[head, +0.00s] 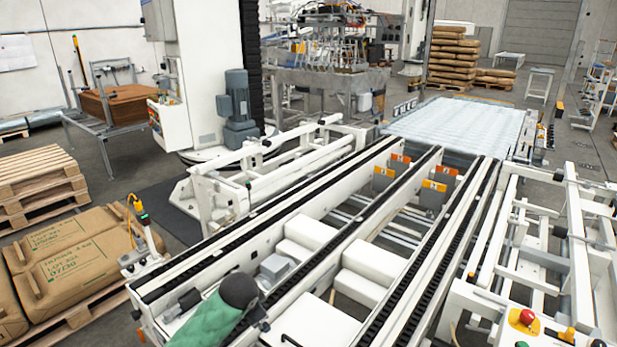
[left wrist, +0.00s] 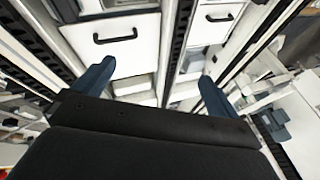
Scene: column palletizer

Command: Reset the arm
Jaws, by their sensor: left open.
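My left gripper (left wrist: 155,85) is open in the left wrist view, its two dark blue fingers spread wide with nothing between them. It is above the white conveyor frame, and white box covers with black handles (left wrist: 115,36) show below and beyond it. In the head view a green and black part of my left arm shows at the bottom, over the near end of the conveyor (head: 350,230). The gripper's fingers cannot be made out there. My right gripper is in neither view.
Sacks (head: 65,255) on a pallet and stacked empty pallets (head: 40,185) stand at the left. A white railed frame with a red button (head: 527,317) stands at the right. A grey motor (head: 237,105) and a machine column stand behind the conveyor.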

